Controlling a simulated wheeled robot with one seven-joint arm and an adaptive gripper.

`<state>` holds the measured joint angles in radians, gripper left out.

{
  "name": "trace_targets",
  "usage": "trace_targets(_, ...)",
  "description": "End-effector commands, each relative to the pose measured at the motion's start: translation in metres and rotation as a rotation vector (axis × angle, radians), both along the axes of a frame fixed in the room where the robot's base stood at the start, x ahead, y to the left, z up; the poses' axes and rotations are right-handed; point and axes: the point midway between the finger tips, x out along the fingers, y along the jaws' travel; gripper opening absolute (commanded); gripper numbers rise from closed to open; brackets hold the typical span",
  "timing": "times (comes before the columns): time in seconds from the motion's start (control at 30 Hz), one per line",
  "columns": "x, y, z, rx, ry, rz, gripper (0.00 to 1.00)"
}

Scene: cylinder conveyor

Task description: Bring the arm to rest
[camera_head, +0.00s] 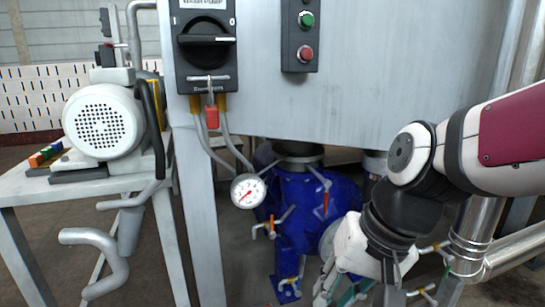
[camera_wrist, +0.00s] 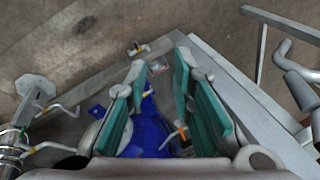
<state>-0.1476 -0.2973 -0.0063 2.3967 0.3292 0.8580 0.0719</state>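My gripper (camera_wrist: 157,100) points down in the wrist view, with its green-padded fingers spread wide apart and nothing between them but the view of the floor and blue equipment below. In the head view my arm reaches in from the right and bends down. There the gripper (camera_head: 345,290) is at the bottom edge, partly cut off, in front of the blue pump.
A blue pump (camera_head: 290,200) with valves stands under a grey panel (camera_head: 350,90) carrying a black switch (camera_head: 207,40) and green and red buttons. A pressure gauge (camera_head: 248,191) hangs in front. A table (camera_head: 75,190) with a white motor (camera_head: 103,122) is left. Steel pipes (camera_head: 480,235) stand right.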

Motion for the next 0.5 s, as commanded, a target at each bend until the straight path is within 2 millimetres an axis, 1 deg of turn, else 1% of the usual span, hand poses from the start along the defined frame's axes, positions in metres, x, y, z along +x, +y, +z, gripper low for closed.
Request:
trace_targets(0.03, -0.017, -0.011, 0.006, -0.022, 0.001, 0.017, 0.22)
trace_targets(0.2, -0.075, -0.044, 0.016, -0.114, 0.039, 0.067, 0.22)
trace_targets(0.3, -0.105, -0.062, 0.018, -0.164, 0.063, 0.083, 0.22)
trace_targets(0.5, -0.152, -0.088, 0.019, -0.249, 0.108, 0.097, 0.22)
